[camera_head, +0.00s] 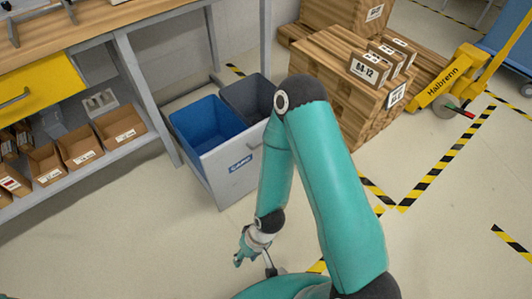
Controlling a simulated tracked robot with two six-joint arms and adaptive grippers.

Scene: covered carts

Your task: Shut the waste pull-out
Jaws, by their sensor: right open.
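The waste pull-out (228,176) stands out from under the workbench, with a pale grey front panel and a blue label. Inside it are a blue bin (205,122) and a dark grey bin (247,98), both open at the top. My right arm crosses in front of the panel's right end and hides part of it. My right gripper (252,256) is open and empty, low in the picture, in front of the panel and apart from it. My left gripper is not in view.
A workbench (112,17) with a yellow drawer (38,87) and a shelf of cardboard boxes (80,148) fills the left. The floor left of my gripper is clear.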

